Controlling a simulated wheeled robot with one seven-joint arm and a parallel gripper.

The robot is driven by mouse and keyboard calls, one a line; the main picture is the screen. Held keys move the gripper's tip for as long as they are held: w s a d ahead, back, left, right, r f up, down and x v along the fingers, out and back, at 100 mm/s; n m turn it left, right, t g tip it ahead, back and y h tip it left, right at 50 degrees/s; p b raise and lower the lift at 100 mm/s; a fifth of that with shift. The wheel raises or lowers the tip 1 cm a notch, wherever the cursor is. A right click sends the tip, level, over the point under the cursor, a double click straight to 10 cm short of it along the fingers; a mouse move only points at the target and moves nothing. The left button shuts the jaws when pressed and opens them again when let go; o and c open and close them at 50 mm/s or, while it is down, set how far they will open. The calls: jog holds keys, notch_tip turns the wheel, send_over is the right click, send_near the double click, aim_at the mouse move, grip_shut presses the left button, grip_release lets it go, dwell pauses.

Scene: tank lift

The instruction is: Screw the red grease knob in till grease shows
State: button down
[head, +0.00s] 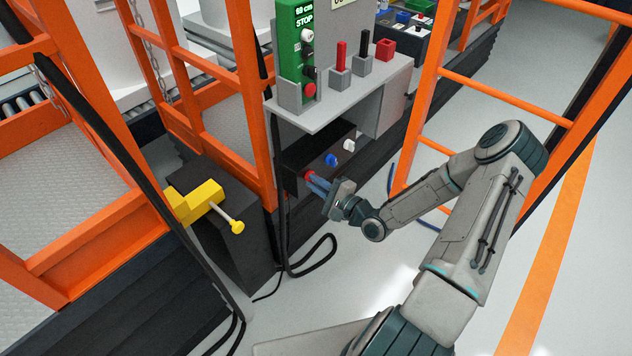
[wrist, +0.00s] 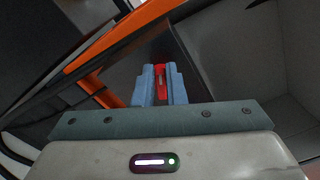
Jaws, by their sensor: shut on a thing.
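My gripper (head: 319,184) is shut on the red grease knob (head: 308,175), the left one of three knobs on the front of a black box (head: 307,160) under the grey shelf. In the wrist view the red knob (wrist: 160,76) shows between the two blue fingers of my gripper (wrist: 160,85). A blue knob (head: 332,159) and a white knob (head: 349,145) stick out to the right of it. Most of the red knob is hidden by the fingers. I see no grease in either view.
The grey shelf (head: 340,95) above holds a green control box (head: 296,50), red and black levers and a red block (head: 385,49). Orange rails stand on both sides. A yellow valve (head: 200,200) with a handle is at the left. Black cables hang below the box.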

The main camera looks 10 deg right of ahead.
jog(key=m, duration=0.4)
jog(key=m+p, duration=0.1)
jog(key=m, duration=0.1)
jog(key=shift+w+d+r, duration=0.1)
jog(key=shift+d+r, duration=0.05)
jog(key=shift+r, duration=0.15)
jog(key=shift+m, duration=0.3)
jog(key=c, duration=1.5)
grip_release()
jog(key=shift+d, duration=0.1)
jog(key=shift+d, duration=0.2)
jog(key=v, duration=1.3)
jog(key=shift+s, duration=0.35)
